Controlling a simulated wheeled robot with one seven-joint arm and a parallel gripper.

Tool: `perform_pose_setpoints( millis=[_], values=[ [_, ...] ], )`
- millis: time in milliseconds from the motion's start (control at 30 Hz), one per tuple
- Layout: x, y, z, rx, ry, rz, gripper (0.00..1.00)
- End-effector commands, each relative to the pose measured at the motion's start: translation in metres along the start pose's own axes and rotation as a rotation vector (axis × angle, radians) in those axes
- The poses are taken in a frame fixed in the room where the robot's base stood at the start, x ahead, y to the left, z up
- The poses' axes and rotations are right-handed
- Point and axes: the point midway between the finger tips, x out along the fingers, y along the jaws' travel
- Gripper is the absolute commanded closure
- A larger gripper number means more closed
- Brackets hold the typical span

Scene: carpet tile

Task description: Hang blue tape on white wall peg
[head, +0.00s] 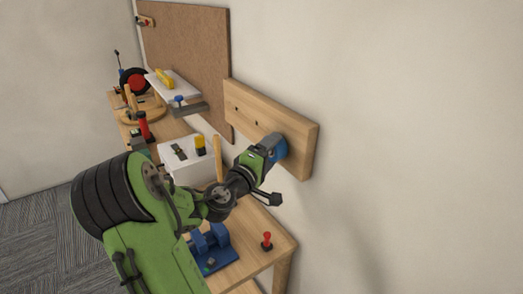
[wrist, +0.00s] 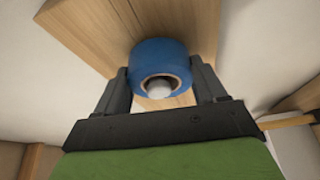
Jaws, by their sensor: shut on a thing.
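The blue tape (wrist: 160,55) is a thick blue roll, held between the two dark fingers of my gripper (wrist: 160,70) in the wrist view. The rounded end of the white wall peg (wrist: 159,89) shows inside the roll's hole. How far the peg reaches into the roll cannot be told. In the head view, the tape (head: 281,149) is at the right part of the wooden wall board (head: 250,105), with my gripper (head: 268,148) shut on it. The roll is close to the board; whether it touches is unclear. The peg is hidden in the head view.
Two small dark spots show on the board left of the tape. Below stands a wooden workbench (head: 255,258) with a blue fixture (head: 213,250), a red-topped piece (head: 267,241) and a white box (head: 187,165). A brown pegboard (head: 190,50) hangs farther back. The right wall is bare.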

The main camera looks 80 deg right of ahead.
Motion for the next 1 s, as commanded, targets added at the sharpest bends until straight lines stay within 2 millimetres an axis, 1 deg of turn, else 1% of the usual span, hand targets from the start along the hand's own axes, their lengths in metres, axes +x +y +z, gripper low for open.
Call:
perform_pose_setpoints(
  millis=[267,300,400,467,667,767,867,1000],
  values=[
    [0.0,-0.002,0.0,0.0,0.0,0.0,0.6],
    [0.0,-0.002,0.0,0.0,0.0,0.0,0.24],
    [0.0,-0.002,0.0,0.0,0.0,0.0,0.08],
    [0.0,-0.002,0.0,0.0,0.0,0.0,0.0],
    [-0.001,-0.002,0.0,0.0,0.0,-0.001,0.0],
    [-0.008,-0.003,-0.002,0.0,0.004,-0.002,0.0],
    [-0.029,-0.004,-0.002,0.0,0.008,-0.005,0.0],
    [-0.069,-0.004,-0.004,-0.003,0.011,-0.006,0.0]
  ],
)
